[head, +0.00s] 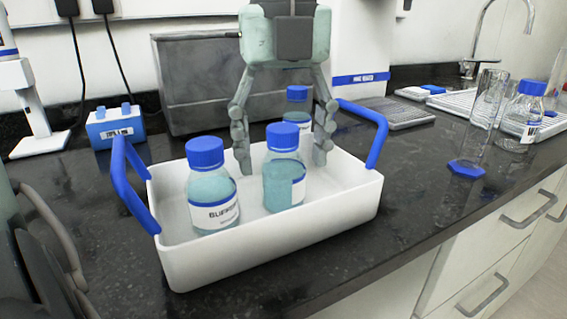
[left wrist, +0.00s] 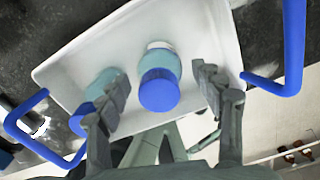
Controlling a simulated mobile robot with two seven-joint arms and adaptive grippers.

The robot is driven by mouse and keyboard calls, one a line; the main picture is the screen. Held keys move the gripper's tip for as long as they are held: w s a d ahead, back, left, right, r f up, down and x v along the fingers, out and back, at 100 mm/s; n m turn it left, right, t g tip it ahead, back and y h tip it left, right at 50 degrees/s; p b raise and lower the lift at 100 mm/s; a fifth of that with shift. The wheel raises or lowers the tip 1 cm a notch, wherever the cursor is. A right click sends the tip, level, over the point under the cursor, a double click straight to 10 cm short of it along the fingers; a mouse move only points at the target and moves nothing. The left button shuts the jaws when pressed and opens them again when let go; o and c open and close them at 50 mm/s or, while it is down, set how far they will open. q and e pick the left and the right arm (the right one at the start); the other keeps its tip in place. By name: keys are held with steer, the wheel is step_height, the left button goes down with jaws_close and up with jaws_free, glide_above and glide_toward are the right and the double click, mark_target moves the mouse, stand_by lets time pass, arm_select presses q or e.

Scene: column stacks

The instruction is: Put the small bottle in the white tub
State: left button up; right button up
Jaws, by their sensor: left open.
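The white tub (head: 330,200) with blue handles stands on the dark counter. A blue-capped bottle with teal liquid, marked BUFFER (head: 205,180), stands in its left part. A similar middle bottle (head: 283,182) stands upright to its right in the tub. My left gripper (head: 283,165) points down into the tub, open, its fingers apart at either side of the middle bottle. In the left wrist view a blue-capped bottle (left wrist: 159,88) lies between the open fingers (left wrist: 163,90). A third, smaller-looking bottle (head: 297,104) shows behind; its base is hidden. My right gripper is out of view.
A grey metal box (head: 190,85) stands behind the tub. A blue block (head: 115,128) is at the left. A glass cylinder (head: 480,115) and another blue-capped bottle (head: 522,118) stand at the right.

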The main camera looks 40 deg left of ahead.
arm_select(q)
step_height(320, 180, up, 8)
steer(key=shift+r+p, duration=0.25)
steer(key=shift+p, duration=0.1)
steer(key=shift+r, duration=0.45)
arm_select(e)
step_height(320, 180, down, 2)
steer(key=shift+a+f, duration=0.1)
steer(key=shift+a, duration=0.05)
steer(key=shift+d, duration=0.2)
